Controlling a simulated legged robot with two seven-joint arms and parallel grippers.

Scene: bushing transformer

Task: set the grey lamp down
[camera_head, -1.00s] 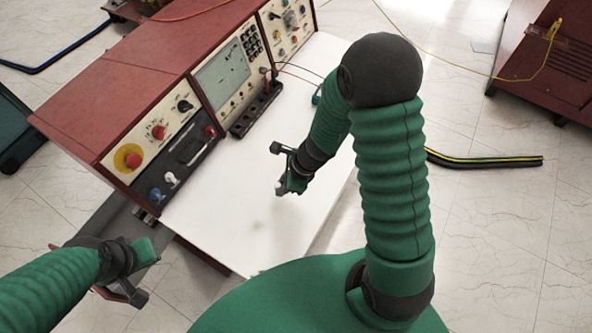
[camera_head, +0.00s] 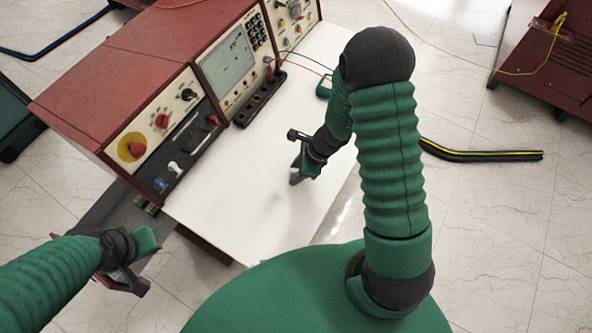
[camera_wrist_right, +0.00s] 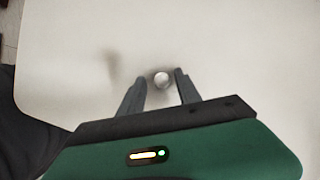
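The grey lamp (camera_wrist_right: 161,80) shows in the right wrist view as a small round pale disc with a grey rim, between the two fingertips. My right gripper (camera_wrist_right: 161,77) has its fingers apart on either side of it. Narrow gaps seem to show beside the disc, and I cannot tell whether the fingers touch the lamp. In the head view my right gripper (camera_head: 297,175) is low over the white tabletop (camera_head: 235,190), with the lamp hard to separate from the dark fingers. My left gripper (camera_head: 135,280) hangs left of the table's front edge; its finger opening is unclear.
The red-brown console (camera_head: 115,75) with knobs, sockets and a screen (camera_head: 230,62) stands along the table's left side. A teal item (camera_head: 324,88) with thin cables lies at the back. The tabletop around my right gripper is clear. A striped cable (camera_head: 480,154) lies on the floor.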

